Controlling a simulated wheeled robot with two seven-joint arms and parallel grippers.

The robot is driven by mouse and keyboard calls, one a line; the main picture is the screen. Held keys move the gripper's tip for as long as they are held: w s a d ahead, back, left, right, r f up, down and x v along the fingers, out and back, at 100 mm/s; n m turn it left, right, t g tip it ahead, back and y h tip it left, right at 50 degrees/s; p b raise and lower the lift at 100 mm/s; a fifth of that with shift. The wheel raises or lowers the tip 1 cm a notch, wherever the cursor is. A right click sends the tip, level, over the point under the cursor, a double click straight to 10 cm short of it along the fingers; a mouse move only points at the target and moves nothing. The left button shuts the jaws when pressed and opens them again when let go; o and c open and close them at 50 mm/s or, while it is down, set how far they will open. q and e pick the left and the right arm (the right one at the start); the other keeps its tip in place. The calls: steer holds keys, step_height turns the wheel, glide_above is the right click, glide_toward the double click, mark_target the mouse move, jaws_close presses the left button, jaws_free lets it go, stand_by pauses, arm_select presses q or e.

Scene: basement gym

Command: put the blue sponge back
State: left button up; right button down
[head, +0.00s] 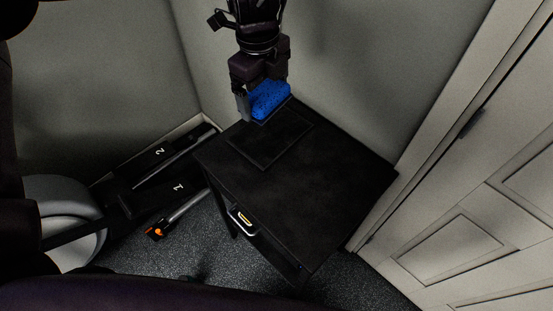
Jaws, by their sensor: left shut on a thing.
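The blue sponge (270,98) is in my left gripper (263,103), which comes in from the top of the head view. The gripper is shut on the sponge. It holds the sponge at the back corner of a small black table (335,195), by the far edge of a flat dark tray or mat (268,143). I cannot tell whether the sponge touches the tray or hangs just above it. My right gripper is not in view.
The table stands near the grey walls, with a white panelled door (450,245) at the right. Its front has a handle (242,219). Black floor items marked 1 (165,192) and 2 (150,160) lie to the left. The tabletop right of the tray is clear.

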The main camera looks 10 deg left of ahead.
arm_select(q)
steer(key=m, duration=0.1)
glide_above(273, 192)
step_height(273, 192, down, 9)
steer(key=shift+g, duration=0.3)
step_height(273, 192, down, 15)
steer(key=shift+f+b, duration=0.1)
steer(key=shift+b, duration=0.9)
step_height(273, 192, down, 4)
steer(key=shift+d+f+b, duration=0.1)
steer(key=shift+f+b, duration=0.15)
steer(key=shift+b, duration=0.45)
steer(key=shift+f, duration=0.15)
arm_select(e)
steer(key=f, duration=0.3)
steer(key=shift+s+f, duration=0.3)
arm_select(q)
steer(key=shift+f, duration=0.1)
steer(key=o, duration=0.6)
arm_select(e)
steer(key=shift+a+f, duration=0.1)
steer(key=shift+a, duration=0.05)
